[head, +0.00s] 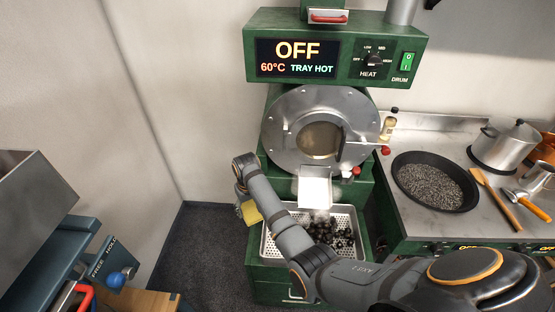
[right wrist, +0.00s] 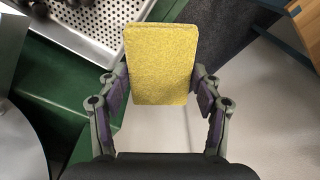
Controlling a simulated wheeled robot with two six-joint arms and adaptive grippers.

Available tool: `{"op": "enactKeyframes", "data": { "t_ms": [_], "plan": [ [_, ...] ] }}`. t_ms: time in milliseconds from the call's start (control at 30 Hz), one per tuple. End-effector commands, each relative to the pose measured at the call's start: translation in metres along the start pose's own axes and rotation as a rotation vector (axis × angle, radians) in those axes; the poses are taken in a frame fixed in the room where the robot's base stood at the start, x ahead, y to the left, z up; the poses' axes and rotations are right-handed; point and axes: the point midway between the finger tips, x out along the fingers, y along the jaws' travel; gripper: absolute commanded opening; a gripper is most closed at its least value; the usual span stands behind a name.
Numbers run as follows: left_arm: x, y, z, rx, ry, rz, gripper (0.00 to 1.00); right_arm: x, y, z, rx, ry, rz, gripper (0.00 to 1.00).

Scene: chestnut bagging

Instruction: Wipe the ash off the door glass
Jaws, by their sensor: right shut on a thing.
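The door glass (head: 320,140) is a round, brownish, clouded pane in the middle of the grey metal drum door (head: 284,122) on the green roaster. The door looks shut, with a dark handle (head: 341,146) at the right of the glass. My right gripper (right wrist: 160,85) is shut on a yellow sponge (right wrist: 160,62). In the head view the sponge (head: 250,212) is low and left of the door, apart from the glass, beside the tray. My left gripper does not show.
A perforated tray (head: 268,242) with dark chestnuts sits below the chute (head: 314,190); the display reads 60°C TRAY HOT. A black pan (head: 408,200) and a steel pot (head: 506,148) stand on the right counter. A blue-grey machine (head: 90,255) stands at left, with open floor between.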

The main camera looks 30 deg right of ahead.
Motion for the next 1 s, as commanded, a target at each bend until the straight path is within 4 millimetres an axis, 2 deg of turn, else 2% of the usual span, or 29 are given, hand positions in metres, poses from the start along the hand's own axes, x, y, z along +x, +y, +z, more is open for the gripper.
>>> {"op": "enactKeyframes", "data": {
  "t_ms": [33, 100, 267, 400, 500, 600, 733, 833, 1000],
  "plan": [
    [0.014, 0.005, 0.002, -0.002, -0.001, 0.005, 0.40, 0.012, 0.018, -0.003, 0.047, 0.055, 0.017, 0.40],
    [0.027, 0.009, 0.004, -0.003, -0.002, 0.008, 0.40, 0.014, 0.044, -0.010, 0.131, 0.173, 0.048, 0.40],
    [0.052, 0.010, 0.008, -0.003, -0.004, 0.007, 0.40, -0.004, 0.098, -0.019, 0.308, 0.515, 0.173, 0.40],
    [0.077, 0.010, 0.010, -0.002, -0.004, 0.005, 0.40, -0.046, 0.139, -0.015, 0.409, 0.882, 0.352, 0.39],
    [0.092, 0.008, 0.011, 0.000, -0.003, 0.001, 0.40, -0.085, 0.157, -0.006, 0.423, 1.095, 0.459, 0.39],
    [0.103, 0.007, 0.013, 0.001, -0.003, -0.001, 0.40, -0.124, 0.164, 0.006, 0.409, 1.246, 0.522, 0.39],
    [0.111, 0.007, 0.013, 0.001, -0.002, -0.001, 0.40, -0.160, 0.164, 0.020, 0.383, 1.357, 0.553, 0.39],
    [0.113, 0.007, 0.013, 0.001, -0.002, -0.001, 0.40, -0.174, 0.162, 0.026, 0.371, 1.392, 0.560, 0.39],
    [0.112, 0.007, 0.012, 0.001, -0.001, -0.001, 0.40, -0.179, 0.163, 0.026, 0.367, 1.400, 0.561, 0.39]
  ]
}}
